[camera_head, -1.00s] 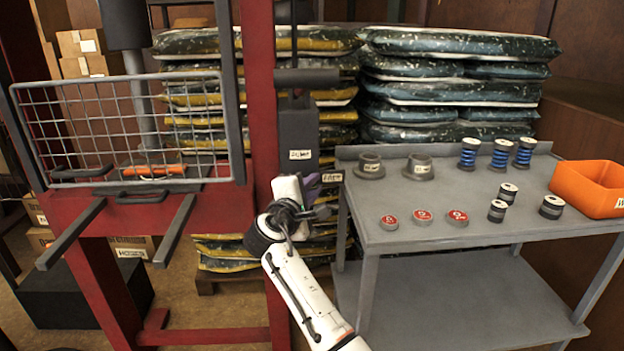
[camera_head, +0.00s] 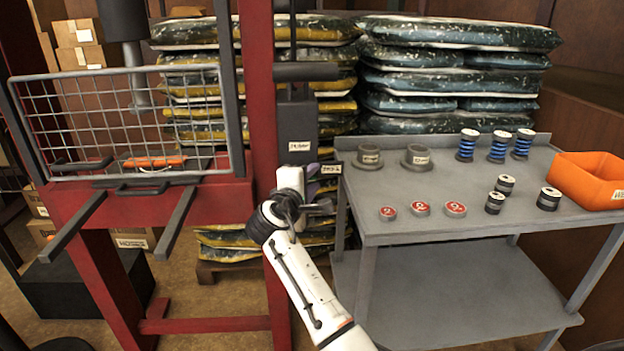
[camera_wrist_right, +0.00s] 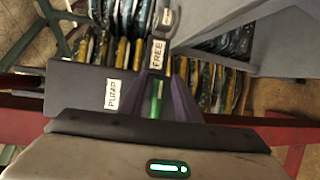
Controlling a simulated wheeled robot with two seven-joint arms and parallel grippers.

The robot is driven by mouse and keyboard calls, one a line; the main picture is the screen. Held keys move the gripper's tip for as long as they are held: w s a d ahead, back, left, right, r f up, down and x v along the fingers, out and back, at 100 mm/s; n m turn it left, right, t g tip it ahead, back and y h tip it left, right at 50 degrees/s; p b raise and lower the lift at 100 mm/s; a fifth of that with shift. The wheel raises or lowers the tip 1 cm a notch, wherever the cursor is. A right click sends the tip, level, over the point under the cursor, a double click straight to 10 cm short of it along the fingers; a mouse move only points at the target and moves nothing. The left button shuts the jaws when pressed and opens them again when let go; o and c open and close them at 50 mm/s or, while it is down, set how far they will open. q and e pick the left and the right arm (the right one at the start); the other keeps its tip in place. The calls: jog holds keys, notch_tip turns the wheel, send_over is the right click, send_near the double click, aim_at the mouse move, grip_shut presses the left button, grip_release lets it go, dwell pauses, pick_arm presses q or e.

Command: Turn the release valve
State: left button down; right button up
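The dark pump block (camera_head: 297,122) is on the red post, with a label reading PUMP in the right wrist view (camera_wrist_right: 88,90). A small tag (camera_head: 331,169) beside it reads FREE in the right wrist view (camera_wrist_right: 157,52). The release valve itself is hard to make out behind my fingers. My right gripper (camera_head: 322,186) is just below the pump, at the tag. Its purple fingers (camera_wrist_right: 160,90) stand apart in the right wrist view, with a green strip between them. Whether they grip anything is unclear. My left gripper is not in view.
A grey table (camera_head: 450,232) at right holds flanges, blue springs, red-topped discs, rollers and an orange bin (camera_head: 590,182). The red lift frame (camera_head: 262,100) with a wire guard (camera_head: 125,115) stands at left. Stacked bags (camera_head: 450,80) are behind.

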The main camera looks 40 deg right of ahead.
dwell(0.3)
jog(key=v, duration=1)
jog(key=shift+s+r, duration=0.1)
jog(key=shift+s, duration=0.05)
